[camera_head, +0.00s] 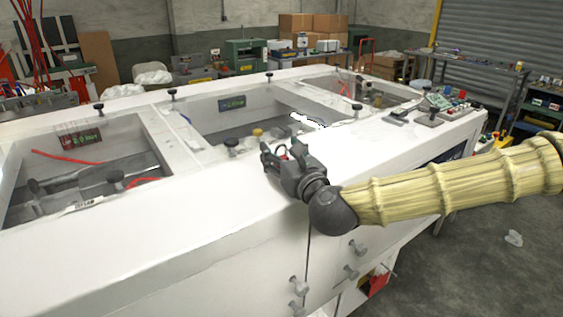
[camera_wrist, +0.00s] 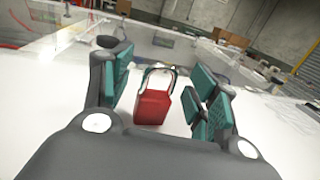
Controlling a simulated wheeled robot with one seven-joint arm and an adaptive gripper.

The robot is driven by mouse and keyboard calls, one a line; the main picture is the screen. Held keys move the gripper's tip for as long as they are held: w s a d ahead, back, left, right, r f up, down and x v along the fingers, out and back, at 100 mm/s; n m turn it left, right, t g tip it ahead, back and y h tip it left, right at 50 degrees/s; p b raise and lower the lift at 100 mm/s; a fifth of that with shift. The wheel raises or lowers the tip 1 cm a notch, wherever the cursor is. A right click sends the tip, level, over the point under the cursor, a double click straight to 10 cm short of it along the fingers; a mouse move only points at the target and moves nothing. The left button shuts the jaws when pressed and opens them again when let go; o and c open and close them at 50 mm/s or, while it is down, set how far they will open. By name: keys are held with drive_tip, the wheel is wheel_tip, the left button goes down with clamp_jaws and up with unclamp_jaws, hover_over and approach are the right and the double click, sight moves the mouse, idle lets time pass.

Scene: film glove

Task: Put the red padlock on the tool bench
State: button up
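The fingers have teal pads and are spread apart. In the head view my gripper (camera_head: 282,153) is low over the near white top of a long machine (camera_head: 215,195). Only a small trace of red shows between the fingers there; the padlock is mostly hidden. I cannot tell which surface is the tool bench; a workbench with tools (camera_head: 40,102) stands at far left.
The machine top has sunken, glass-covered bays and several black knobs. Small devices and a control box (camera_head: 437,101) sit at its right end. A grey metal table (camera_head: 500,82) with small items stands at back right. Cardboard boxes (camera_head: 310,24) are stacked behind. The near white top is largely clear.

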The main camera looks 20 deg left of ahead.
drive_tip(key=c, duration=1.2)
drive_tip(key=shift+r, duration=0.1)
drive_tip(key=shift+c, duration=0.2)
